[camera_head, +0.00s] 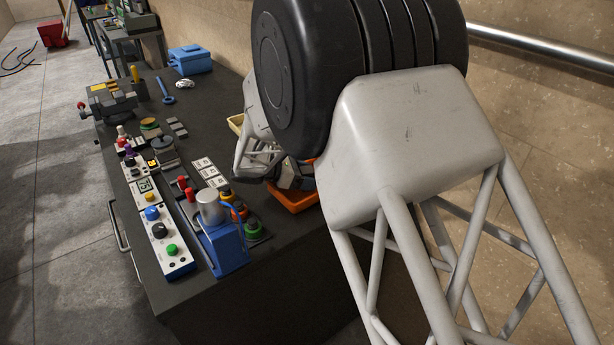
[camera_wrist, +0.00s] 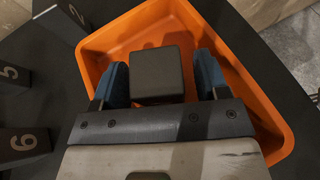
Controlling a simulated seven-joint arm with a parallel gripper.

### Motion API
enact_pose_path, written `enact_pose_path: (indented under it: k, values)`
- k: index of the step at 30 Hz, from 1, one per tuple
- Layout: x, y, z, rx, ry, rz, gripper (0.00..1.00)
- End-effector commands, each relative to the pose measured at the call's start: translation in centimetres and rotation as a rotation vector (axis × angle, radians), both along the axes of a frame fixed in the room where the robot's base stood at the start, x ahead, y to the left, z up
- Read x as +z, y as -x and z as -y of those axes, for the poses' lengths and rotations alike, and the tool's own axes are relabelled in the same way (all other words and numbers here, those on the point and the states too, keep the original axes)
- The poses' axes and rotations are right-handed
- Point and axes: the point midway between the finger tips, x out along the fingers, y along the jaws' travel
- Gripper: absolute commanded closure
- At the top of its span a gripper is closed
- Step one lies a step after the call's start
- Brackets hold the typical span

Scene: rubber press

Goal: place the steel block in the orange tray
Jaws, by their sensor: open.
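In the wrist view the orange tray (camera_wrist: 262,100) fills much of the picture. The dark grey steel block (camera_wrist: 157,75) is inside the tray's outline and appears to sit on its floor. My gripper (camera_wrist: 161,80) is open, with one blue-padded finger on each side of the block; a gap shows at the right finger, while the left finger is very close. In the head view the tray (camera_head: 294,201) shows only in part under my gripper (camera_head: 283,178), behind my arm. The block cannot be made out there.

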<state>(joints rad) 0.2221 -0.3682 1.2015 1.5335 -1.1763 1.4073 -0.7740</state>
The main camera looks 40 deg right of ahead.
Motion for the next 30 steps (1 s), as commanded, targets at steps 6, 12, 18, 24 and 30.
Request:
enact_pose_path:
  k: [6,12,18,24,30]
  values:
    - [0.3,0.0,0.0,0.000,0.000,0.001,0.32]
    - [0.8,-0.6,-1.3,0.002,0.001,-0.001,0.32]
    - [1.8,-1.5,-3.4,0.003,0.000,-0.001,0.32]
    - [2.9,-2.5,-6.0,0.002,0.000,0.000,0.32]
    - [4.0,-3.5,-8.3,0.002,-0.001,0.000,0.32]
